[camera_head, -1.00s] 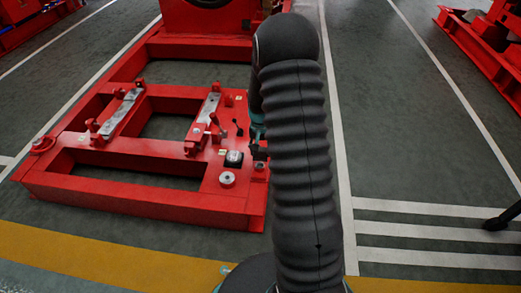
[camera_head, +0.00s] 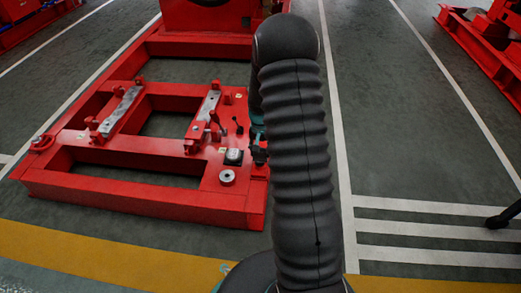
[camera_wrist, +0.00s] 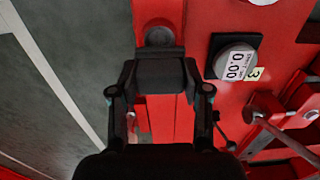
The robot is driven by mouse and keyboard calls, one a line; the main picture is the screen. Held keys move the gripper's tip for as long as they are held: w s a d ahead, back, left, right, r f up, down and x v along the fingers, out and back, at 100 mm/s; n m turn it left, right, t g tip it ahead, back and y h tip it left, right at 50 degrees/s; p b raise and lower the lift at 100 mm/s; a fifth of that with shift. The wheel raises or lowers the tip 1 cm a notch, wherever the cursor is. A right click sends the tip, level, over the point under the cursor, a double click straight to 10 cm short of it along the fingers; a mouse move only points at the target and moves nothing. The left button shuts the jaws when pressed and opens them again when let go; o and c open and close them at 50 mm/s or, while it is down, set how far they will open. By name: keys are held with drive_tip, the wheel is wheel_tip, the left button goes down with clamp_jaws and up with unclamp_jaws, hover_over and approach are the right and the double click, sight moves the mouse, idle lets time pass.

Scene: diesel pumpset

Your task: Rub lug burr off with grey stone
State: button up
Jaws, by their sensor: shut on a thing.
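My gripper (camera_wrist: 160,88) is shut on a dark grey block, which looks like the grey stone (camera_wrist: 160,75), in the wrist view. The block lies crosswise between the fingers. Just beyond it is a red lug (camera_wrist: 158,12) with a dark round spot (camera_wrist: 159,36) close to the block's far edge. I cannot tell whether block and lug touch, and no burr can be made out. In the head view my arm hides most of the gripper, which is by the right side of the red base frame (camera_head: 130,195).
A display reading 0.00 (camera_wrist: 237,64), with a label 3, sits right of the gripper; it also shows in the head view (camera_head: 233,157). A rod with a knob (camera_wrist: 262,104) and a small lever (camera_wrist: 222,130) stand at right. Open floor (camera_wrist: 35,95) lies left.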

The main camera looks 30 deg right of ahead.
drive_tip(key=shift+f, duration=0.25)
drive_tip(key=shift+s+a+r, duration=0.15)
drive_tip(key=shift+s+a, duration=0.15)
drive_tip(key=shift+s, duration=0.2)
drive_tip(key=shift+a, duration=0.1)
